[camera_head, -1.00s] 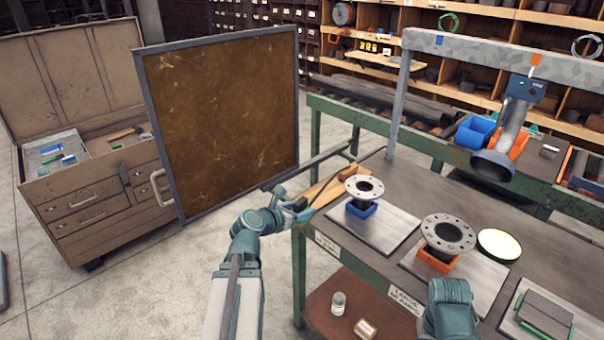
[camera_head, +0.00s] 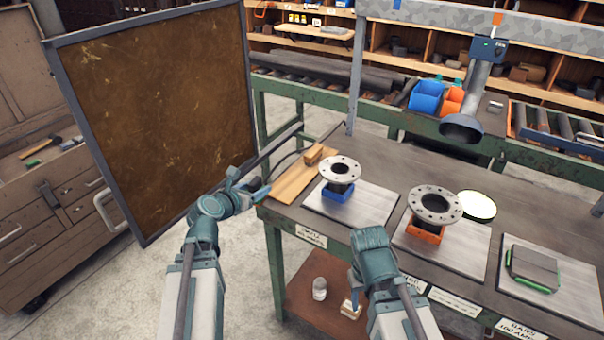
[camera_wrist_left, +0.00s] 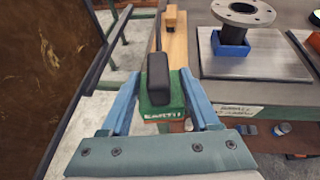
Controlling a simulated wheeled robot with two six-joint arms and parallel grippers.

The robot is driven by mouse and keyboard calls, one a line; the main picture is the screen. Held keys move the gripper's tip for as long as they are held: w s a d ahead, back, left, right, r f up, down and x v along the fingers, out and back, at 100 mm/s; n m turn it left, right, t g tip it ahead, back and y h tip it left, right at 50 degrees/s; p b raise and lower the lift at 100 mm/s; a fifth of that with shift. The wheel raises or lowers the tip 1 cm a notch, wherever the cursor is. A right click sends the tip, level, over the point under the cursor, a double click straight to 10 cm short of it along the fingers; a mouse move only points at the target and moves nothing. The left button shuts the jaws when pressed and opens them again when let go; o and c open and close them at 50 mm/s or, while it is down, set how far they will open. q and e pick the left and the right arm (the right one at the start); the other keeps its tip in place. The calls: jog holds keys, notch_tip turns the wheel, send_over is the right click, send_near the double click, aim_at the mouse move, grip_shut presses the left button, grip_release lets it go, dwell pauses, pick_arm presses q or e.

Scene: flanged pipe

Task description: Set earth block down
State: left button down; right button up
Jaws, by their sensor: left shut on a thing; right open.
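My left gripper (camera_head: 252,190) is at the near left corner of the workbench, beside a wooden board (camera_head: 290,186). In the left wrist view its blue fingers (camera_wrist_left: 161,88) are shut on the earth block (camera_wrist_left: 162,106), a green block with a black top and lettering on its front. The block is held in front of the board's near end; I cannot tell if it touches anything. In the head view I cannot make the block out. My right gripper (camera_head: 370,245) is open, at the bench's front edge; its fingertips are hard to see.
A flanged pipe (camera_head: 340,172) stands in a blue holder on a metal plate, another (camera_head: 435,207) in an orange holder. A small wooden block (camera_head: 314,154) lies on the board. A lamp-like hood (camera_head: 462,125) hangs over the bench.

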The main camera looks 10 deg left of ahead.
pick_arm(q)
jog(key=w+d+f+m+h+b, duration=0.1)
jog(key=w+d, duration=0.1)
jog(key=d, duration=0.6)
jog(key=w+d+f+m+h+b, duration=0.1)
jog(key=d+f, duration=0.1)
jog(key=d, duration=0.5)
jog(key=b, duration=0.2)
send_over(286, 188)
jog(key=shift+w+f, duration=0.1)
jog(key=shift+f, duration=0.4)
jog(key=shift+f+g+b, duration=0.3)
jog(key=shift+f+b, duration=1.3)
jog(key=shift+f, duration=0.2)
jog(key=shift+f, duration=0.15)
jog(key=shift+c, duration=0.6)
grip_release()
